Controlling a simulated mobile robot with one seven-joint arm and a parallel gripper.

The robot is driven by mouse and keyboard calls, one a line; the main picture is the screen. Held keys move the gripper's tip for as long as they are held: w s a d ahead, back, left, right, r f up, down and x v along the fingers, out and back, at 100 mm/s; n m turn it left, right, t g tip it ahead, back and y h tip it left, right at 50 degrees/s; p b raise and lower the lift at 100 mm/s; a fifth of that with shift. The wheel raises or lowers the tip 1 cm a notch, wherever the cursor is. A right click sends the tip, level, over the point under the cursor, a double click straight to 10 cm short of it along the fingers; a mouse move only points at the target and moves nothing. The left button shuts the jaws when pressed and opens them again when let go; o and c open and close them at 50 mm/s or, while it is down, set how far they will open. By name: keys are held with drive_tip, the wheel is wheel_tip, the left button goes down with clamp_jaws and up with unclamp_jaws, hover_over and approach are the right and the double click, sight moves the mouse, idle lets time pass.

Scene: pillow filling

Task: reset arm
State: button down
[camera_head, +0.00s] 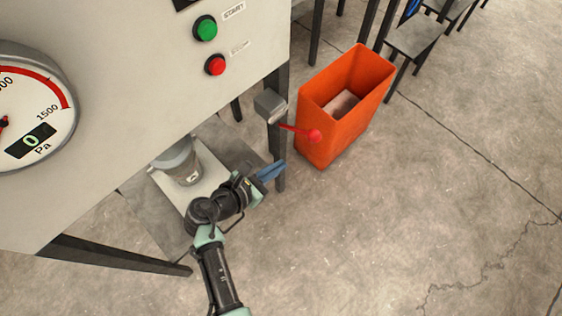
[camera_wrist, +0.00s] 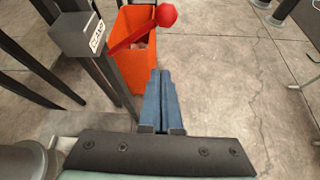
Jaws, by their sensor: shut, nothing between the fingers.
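My gripper (camera_head: 272,171) is shut and empty, its blue fingers pressed together. In the head view it is in front of the machine's leg, below the gas lever box (camera_head: 270,104). The red-knobbed lever (camera_head: 313,136) sticks out from that box to the right, above and beyond the fingertips. In the wrist view my gripper (camera_wrist: 161,100) points forward over the floor, and the lever's red knob (camera_wrist: 165,15) is at the top, apart from the fingers.
The machine panel (camera_head: 130,90) carries a pressure gauge (camera_head: 30,110) reading 0 Pa, a green button (camera_head: 205,28) and a red button (camera_head: 215,65). A grey nozzle (camera_head: 180,165) is below it. An orange bin (camera_head: 345,115) stands right of it. Floor at the right is clear.

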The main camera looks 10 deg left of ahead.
idle(0.4)
drive_tip(key=w+r+m+t+y, duration=0.15)
drive_tip(key=w+r+m, duration=0.35)
drive_tip(key=r, duration=0.7)
drive_tip(key=w+r+m+t+y, duration=0.1)
drive_tip(key=w+r+m+t, duration=0.4)
drive_tip(key=r, duration=0.6)
drive_tip(key=w+r+m+y, duration=0.2)
drive_tip(key=w+r+m, duration=0.3)
drive_tip(key=r, duration=0.7)
drive_tip(key=s+d+r+m+t, duration=0.2)
drive_tip(key=s+r+m, duration=0.15)
drive_tip(key=r, duration=0.55)
drive_tip(key=s+d+r+m+t, duration=0.2)
drive_tip(key=r+m+t, duration=0.15)
drive_tip(key=r, duration=0.55)
drive_tip(key=s+d+r+m+t+y, duration=0.2)
drive_tip(key=s+r+m+t, duration=0.3)
drive_tip(key=s+r, duration=0.9)
wheel_tip(320, 180, up, 2)
drive_tip(key=shift+d+r+m, duration=0.2)
drive_tip(key=shift+m, duration=0.4)
